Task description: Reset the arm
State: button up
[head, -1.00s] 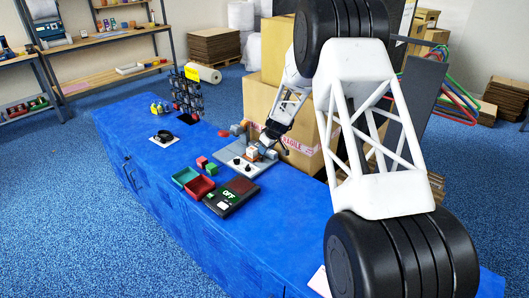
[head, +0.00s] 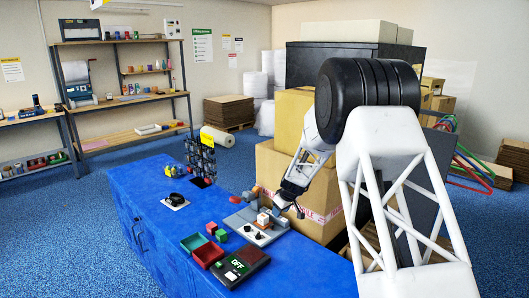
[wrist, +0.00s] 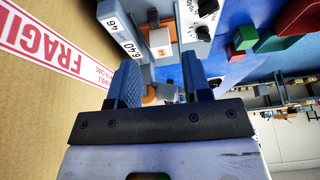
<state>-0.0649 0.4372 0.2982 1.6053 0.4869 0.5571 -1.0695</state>
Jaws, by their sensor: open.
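My gripper (head: 287,208) is at the far right end of the blue bench, close beside a grey device with knobs (head: 253,232). In the wrist view my gripper (wrist: 160,80) is open, with its two dark fingers apart. No object is clearly held. A white and orange block (head: 263,219) sits on the device, left of the gripper; in the wrist view it seems to lie beyond the fingertips. Part of the device's grey side with a label (wrist: 122,32) shows there, near the left finger.
Stacked cartons (head: 300,185) stand right behind the gripper. A dark rack (head: 200,155) stands farther left. The bench's left part has free room.

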jog(key=s+d+r+m+h, duration=0.1)
jog(key=s+d+r+m, duration=0.15)
jog(key=s+r, duration=1.05)
jog(key=s+d+r+m, duration=0.1)
jog(key=s+d+r, duration=0.2)
jog(key=s+r, duration=1)
jog(key=s+d+m+h, duration=0.1)
jog(key=s+d+m, duration=0.1)
jog(key=s, duration=1.7)
jog(key=s+d+m+h, duration=0.1)
jog(key=s+d+m, duration=0.2)
jog(key=s, duration=1.6)
jog(key=shift+d+f+g, duration=0.2)
jog(key=shift+f+g, duration=0.05)
jog(key=shift+g, duration=0.05)
